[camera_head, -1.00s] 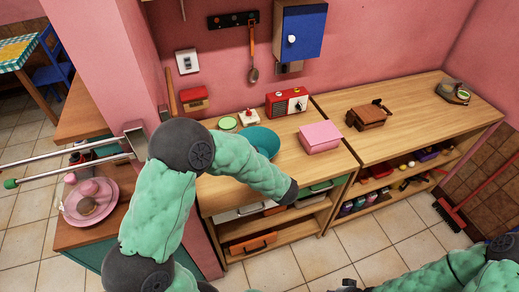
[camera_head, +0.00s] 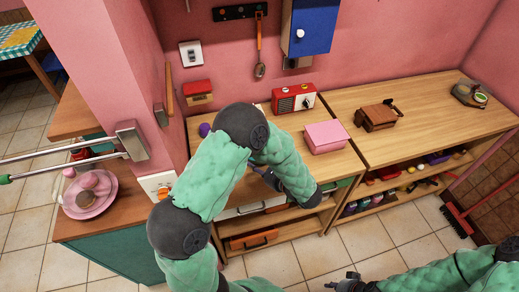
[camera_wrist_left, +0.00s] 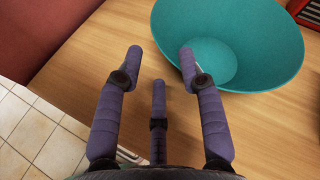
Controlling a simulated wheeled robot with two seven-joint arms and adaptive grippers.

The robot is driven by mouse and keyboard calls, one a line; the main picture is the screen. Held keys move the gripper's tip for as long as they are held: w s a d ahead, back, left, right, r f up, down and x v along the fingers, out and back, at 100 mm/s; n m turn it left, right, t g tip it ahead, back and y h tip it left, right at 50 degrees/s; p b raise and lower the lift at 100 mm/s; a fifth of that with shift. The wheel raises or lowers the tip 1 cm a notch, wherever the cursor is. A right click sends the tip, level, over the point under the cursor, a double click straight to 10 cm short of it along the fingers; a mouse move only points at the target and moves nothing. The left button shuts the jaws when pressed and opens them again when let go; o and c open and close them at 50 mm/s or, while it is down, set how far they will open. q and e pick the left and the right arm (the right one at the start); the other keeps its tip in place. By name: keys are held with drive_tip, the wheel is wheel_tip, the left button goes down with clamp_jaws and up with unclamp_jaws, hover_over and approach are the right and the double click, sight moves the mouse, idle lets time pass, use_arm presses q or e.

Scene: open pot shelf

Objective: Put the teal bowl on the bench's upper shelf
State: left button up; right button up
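The teal bowl (camera_wrist_left: 230,40) stands upright on the wooden worktop in the left wrist view. In the head view it is hidden behind my left arm. My left gripper (camera_wrist_left: 161,62) is open and empty, its purple fingers over the worktop's front edge. Its right finger is close to the bowl's near-left rim; I cannot tell whether they touch. In the head view only a bit of this gripper (camera_head: 268,178) shows behind my forearm. Under the bench worktop (camera_head: 335,168) is an open upper shelf (camera_head: 292,217), partly hidden. My right gripper (camera_head: 350,283) is at the bottom edge, its fingers unclear.
A pink box (camera_head: 325,137) and a red radio (camera_head: 294,98) stand on the worktop. A brown box-like item (camera_head: 377,117) is on the right-hand bench. An orange-handled item (camera_head: 253,240) lies on the lower shelf. A pink pillar (camera_head: 110,70) rises at the left.

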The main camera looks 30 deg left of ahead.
use_arm(q)
drive_tip(key=shift+b+x, duration=0.65)
drive_tip(key=shift+x, duration=2.25)
drive_tip(key=shift+s+r, duration=0.1)
drive_tip(key=shift+c, duration=0.3)
clamp_jaws()
